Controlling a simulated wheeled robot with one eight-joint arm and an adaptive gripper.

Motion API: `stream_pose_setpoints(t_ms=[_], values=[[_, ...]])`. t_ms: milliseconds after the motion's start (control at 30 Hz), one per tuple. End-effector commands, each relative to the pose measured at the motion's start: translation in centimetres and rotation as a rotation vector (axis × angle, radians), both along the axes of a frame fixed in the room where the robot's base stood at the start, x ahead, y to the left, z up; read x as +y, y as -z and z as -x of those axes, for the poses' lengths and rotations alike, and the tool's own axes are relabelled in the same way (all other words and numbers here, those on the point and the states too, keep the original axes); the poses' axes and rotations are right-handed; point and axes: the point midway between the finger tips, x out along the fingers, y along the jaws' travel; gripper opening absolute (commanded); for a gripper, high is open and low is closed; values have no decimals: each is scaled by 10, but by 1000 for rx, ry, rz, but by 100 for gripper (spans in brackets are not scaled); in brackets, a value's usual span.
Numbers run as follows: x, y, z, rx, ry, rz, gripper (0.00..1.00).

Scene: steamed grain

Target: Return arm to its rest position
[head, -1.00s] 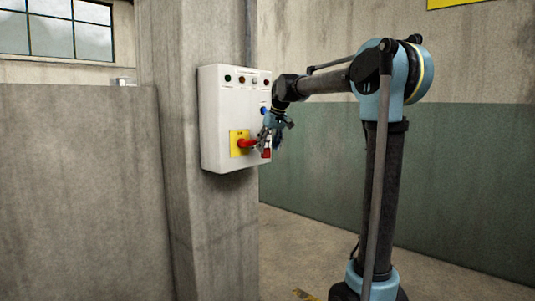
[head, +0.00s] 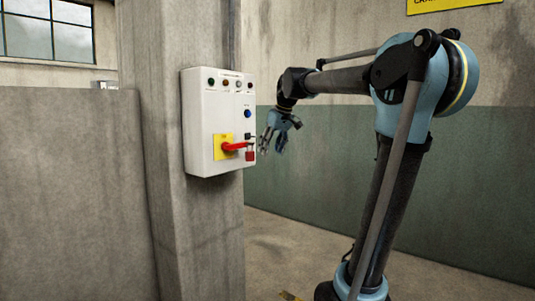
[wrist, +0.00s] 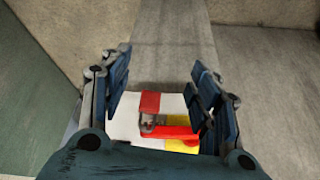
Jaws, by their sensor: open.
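My gripper (head: 272,141) is open and empty, just to the right of a white control box in the head view. In the wrist view its blue fingers (wrist: 165,100) stand apart on either side of the picture. Between and beyond them show a red padlock (wrist: 149,104) and a red handle (wrist: 172,132) on a yellow plate. My arm reaches in from the right, its forearm level and the wrist bent down. No contact between the fingers and the box shows.
The white control box (head: 205,105) is fixed to a concrete pillar (head: 160,220). It bears a red rotary handle (head: 236,146), a red padlock (head: 250,156), a blue button (head: 248,114) and several small lamps. A low concrete wall (head: 65,190) stands at left. Free floor (head: 275,255) lies right of the pillar.

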Motion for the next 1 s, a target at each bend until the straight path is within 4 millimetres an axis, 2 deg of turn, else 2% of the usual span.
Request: stream_pose_setpoints(t_ms=[167, 267, 600, 1000], values=[[-17, 17, 20, 14, 38, 6, 56], [-36, 40, 45, 29, 85, 13, 56], [-103, 144, 147, 96, 288, 44, 56], [-157, 285, 266, 166, 528, 78, 56]])
